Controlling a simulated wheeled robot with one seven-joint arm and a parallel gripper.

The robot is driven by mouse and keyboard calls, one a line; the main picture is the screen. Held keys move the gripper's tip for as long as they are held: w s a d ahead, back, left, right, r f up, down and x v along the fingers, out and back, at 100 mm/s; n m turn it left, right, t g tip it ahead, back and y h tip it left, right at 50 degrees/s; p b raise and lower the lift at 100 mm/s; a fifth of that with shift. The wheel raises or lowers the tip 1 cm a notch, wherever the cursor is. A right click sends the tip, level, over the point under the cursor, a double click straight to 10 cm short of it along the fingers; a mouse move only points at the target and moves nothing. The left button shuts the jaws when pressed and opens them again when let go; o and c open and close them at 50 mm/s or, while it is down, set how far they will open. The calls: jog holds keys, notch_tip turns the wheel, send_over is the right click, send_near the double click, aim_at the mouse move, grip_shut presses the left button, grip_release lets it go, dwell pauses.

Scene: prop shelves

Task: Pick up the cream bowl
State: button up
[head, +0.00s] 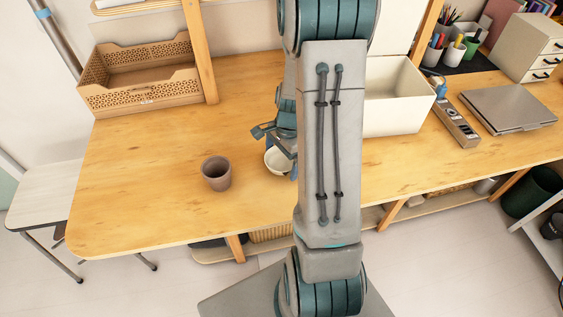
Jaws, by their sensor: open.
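The cream bowl (276,162) stands on the wooden desk, left of my arm's upright link. My arm and gripper cover its right side and part of its rim. My gripper (272,141) is right at the bowl, at its upper edge in the picture, with its fingers open. One finger reaches out to the left above the bowl. I cannot tell whether the fingers touch the bowl, and the far finger is partly hidden behind my arm.
A brown cup (216,173) stands on the desk (150,190) just left of the bowl. A brown perforated box (140,95) is at the back left. A white bin (392,100), a power strip (455,122) and a laptop (508,106) are to the right. The desk's front left is clear.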

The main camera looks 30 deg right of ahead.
jog(key=c, duration=0.8)
jog(key=shift+o, duration=0.2)
jog(key=shift+r, duration=0.2)
